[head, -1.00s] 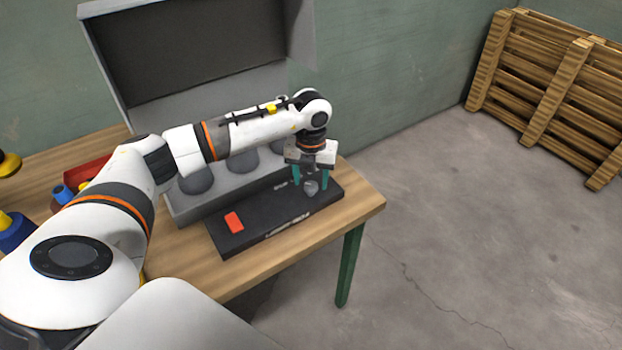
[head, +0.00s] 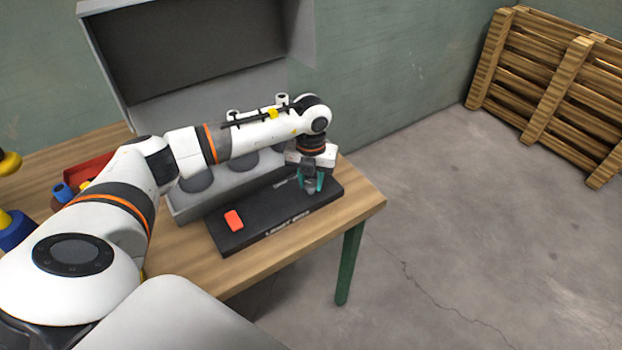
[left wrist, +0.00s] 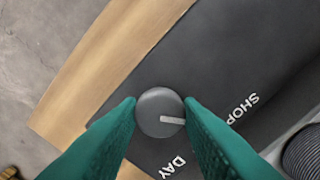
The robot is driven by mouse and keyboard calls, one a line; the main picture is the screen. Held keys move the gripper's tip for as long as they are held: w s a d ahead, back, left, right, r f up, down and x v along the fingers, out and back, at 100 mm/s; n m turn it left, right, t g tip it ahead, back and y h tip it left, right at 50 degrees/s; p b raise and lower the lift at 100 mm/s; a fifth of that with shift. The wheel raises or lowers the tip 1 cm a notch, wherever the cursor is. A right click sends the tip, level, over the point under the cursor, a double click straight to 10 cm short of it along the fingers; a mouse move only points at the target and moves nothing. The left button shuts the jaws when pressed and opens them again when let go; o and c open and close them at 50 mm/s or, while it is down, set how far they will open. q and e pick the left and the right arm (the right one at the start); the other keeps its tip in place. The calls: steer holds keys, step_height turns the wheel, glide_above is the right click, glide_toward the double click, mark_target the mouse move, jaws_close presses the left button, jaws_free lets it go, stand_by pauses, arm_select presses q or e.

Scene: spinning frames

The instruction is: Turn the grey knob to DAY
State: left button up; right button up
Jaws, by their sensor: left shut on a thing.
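The grey knob (left wrist: 158,108) is round with a pale pointer line. In the left wrist view the line points right, between the white words SHOP (left wrist: 242,108) and DAY (left wrist: 172,168). The knob sits on a black panel (head: 255,229) on the table; in the head view it is mostly hidden by the fingers. My left gripper (head: 312,184) comes down from above, and its green fingers are shut on the knob's two sides. It also shows in the left wrist view (left wrist: 158,112). My right gripper is not in view.
A red-orange switch (head: 234,220) is at the panel's left end. Behind stands a grey open case (head: 190,213) with dark round parts. The wooden table (head: 358,198) ends just right of the panel. A red bin (head: 90,170) and wooden pallets (head: 545,90) are farther off.

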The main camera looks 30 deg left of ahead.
arm_select(q)
steer(key=m+b, duration=0.2)
steer(key=m, duration=0.1)
steer(key=shift+f, duration=0.1)
steer(key=m+b, duration=0.1)
steer(key=m, duration=0.2)
steer(key=shift+m+b, duration=0.4)
steer(key=m+b, duration=0.1)
steer(key=m, duration=0.2)
steer(key=shift+b, duration=0.3)
steer(key=shift+m+b, duration=0.7)
steer(key=shift+m, duration=1.2)
steer(key=shift+r, duration=0.2)
steer(key=o, duration=1)
